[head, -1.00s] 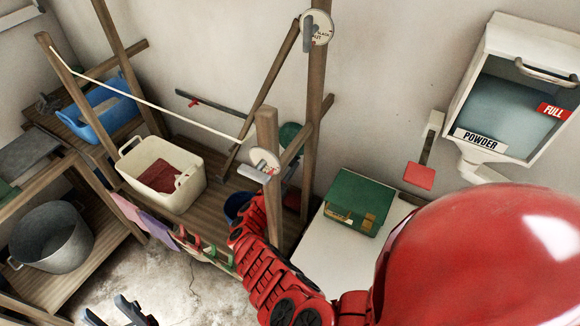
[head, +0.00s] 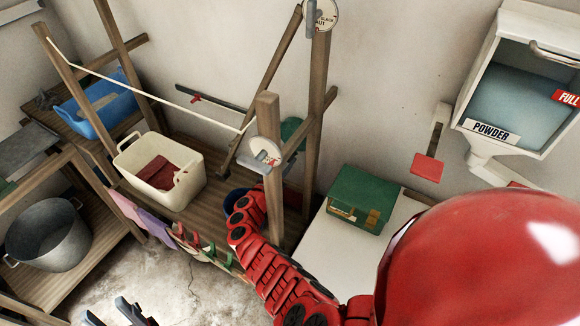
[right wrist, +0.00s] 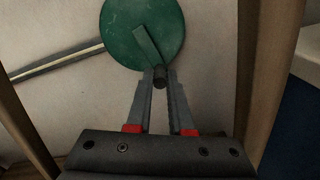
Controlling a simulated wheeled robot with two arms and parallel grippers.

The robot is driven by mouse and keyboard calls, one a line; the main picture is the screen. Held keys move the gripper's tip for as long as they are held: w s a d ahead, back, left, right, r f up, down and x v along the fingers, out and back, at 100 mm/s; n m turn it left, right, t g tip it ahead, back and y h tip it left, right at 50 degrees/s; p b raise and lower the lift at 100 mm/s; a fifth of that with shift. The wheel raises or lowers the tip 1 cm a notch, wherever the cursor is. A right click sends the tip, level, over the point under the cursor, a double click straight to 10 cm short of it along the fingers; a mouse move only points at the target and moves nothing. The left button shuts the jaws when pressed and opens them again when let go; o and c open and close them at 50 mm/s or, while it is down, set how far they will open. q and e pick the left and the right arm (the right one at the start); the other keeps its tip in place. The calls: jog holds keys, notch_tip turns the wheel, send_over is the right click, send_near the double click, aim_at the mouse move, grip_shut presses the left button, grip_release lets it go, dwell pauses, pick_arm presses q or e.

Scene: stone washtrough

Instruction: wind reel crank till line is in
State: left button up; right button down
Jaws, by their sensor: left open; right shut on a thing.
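The green reel disc (right wrist: 143,30) faces me in the right wrist view, with its grey-green crank arm (right wrist: 147,46) slanting down to a dark handle knob (right wrist: 159,76). My right gripper (right wrist: 160,84) is shut on that knob. My left gripper (head: 118,312) is open and empty at the bottom left.
Wooden posts (head: 268,118) stand close to my right arm. A cream tub (head: 193,190) and blue basin (head: 98,118) sit on wooden surfaces, and colored cloths (head: 155,225) hang below. A green box (head: 360,198) sits on the white surface at right.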

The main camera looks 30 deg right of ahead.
jog(key=shift+w+a+f+m+b, duration=0.1)
jog(key=shift+w+a+m+b, duration=0.15)
jog(key=shift+m+b, duration=0.65)
jog(key=shift+w+a+f+m+b, duration=0.15)
jog(key=shift+w+m+b, duration=0.2)
jog(key=shift+m+b, duration=0.5)
jog(key=shift+r, duration=0.15)
jog(key=c, duration=0.8)
grip_release()
jog(key=b+v, duration=0.1)
jog(key=v, duration=1.6)
jog(key=shift+s, duration=0.15)
